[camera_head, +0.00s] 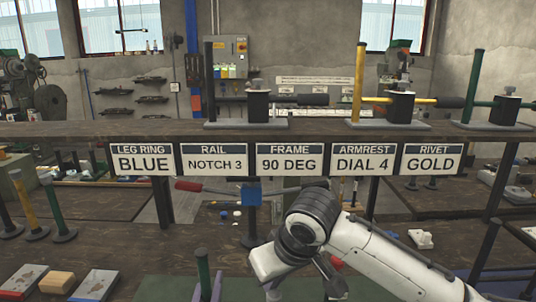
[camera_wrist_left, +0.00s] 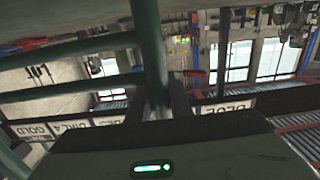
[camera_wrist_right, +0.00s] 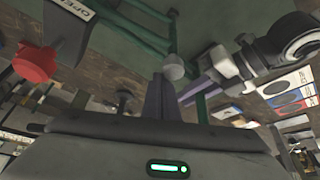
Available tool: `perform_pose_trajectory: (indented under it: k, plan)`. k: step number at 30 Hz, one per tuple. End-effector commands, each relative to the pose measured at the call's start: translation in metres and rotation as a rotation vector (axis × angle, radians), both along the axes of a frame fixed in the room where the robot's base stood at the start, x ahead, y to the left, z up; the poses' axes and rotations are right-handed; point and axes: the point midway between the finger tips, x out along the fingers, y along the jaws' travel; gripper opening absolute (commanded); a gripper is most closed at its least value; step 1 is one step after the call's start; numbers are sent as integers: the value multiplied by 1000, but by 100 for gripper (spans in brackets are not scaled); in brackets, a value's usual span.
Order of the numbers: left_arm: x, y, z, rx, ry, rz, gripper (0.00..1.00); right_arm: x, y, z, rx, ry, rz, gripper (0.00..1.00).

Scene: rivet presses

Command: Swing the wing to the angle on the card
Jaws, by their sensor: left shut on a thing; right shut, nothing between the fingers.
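The card headed FRAME (camera_head: 290,160) reads 90 DEG and hangs in the row on the shelf edge. A green tube (camera_head: 203,265) stands upright at the bottom of the head view, between pale fingers of my left gripper (camera_head: 206,290). In the left wrist view my left gripper (camera_wrist_left: 164,95) is shut on this green tube (camera_wrist_left: 147,45), with other green bars to the left. I cannot tell from these views what angle the wing is at. My right gripper (camera_wrist_right: 158,98) is shut and empty in the right wrist view, below green bars (camera_wrist_right: 145,38); the head view does not show it clearly.
My white arm crosses the head view's lower right. Other cards hang beside the FRAME card, including RAIL (camera_head: 213,160) and ARMREST (camera_head: 367,160). A red knob (camera_wrist_right: 35,63) by an OPEN plate shows in the right wrist view.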

Motion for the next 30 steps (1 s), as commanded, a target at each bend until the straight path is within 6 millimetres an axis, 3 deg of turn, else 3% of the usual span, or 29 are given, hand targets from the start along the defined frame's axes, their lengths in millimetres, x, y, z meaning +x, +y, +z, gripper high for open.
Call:
perform_pose_trajectory:
  k: [30]
  plan:
    - [0, 0, 2, -5, -3, 0, 0, -21, 1, 0, 0, 0, 0, 0]
